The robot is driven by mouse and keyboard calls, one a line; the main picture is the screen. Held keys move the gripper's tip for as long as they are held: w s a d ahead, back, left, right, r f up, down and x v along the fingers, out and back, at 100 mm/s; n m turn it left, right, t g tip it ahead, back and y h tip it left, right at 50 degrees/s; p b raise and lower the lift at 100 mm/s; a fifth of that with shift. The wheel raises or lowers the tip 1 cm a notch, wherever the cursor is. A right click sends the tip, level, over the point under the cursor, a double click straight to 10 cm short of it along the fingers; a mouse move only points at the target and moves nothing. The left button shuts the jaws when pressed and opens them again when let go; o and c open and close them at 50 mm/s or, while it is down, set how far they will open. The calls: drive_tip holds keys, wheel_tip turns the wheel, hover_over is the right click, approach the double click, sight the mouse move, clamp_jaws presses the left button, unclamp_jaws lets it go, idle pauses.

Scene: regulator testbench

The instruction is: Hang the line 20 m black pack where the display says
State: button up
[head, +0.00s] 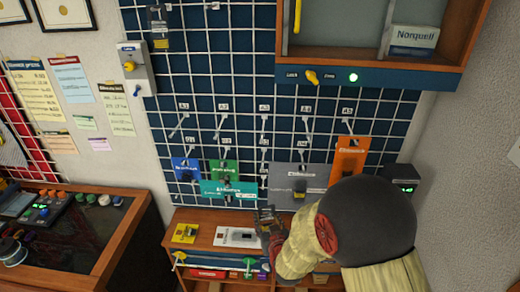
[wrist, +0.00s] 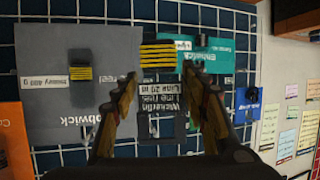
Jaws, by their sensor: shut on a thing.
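My gripper (head: 268,218) is in front of the lower part of the pegboard. In the wrist view, my gripper (wrist: 160,80) is shut on a black pack (wrist: 161,99), with one finger at each side. The pack has upside-down white print reading "Line 20 m", and a yellow-striped patch shows above it. In the head view, the pack is small and mostly lost against the gripper. The pegboard (head: 215,95) carries hooks with small labels, A1 onward in the top row. A black box with a green-lit display (head: 403,178) sits at right; its text is unreadable.
Grey (head: 290,176), orange (head: 347,160), teal (head: 228,189), blue (head: 186,166) and green (head: 221,167) packs hang close together on the lower hooks. A shelf below holds a yellow pack (head: 185,233) and a white one (head: 236,237). A cabinet (head: 370,78) overhangs at top right.

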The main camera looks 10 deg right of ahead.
wheel_tip(320, 180, up, 23)
drive_tip(key=w+a+p, duration=0.2)
drive_tip(key=w+p, duration=0.1)
drive_tip(key=p, duration=0.9)
drive_tip(key=w+d+f, duration=0.1)
drive_tip(key=w+d, duration=0.2)
drive_tip(key=w, duration=0.6)
drive_tip(key=shift+f+b, duration=0.2)
drive_tip(key=shift+b, duration=0.2)
drive_tip(key=o, duration=1.4)
drive_tip(key=shift+s+r, duration=0.1)
drive_tip(key=shift+s, duration=0.05)
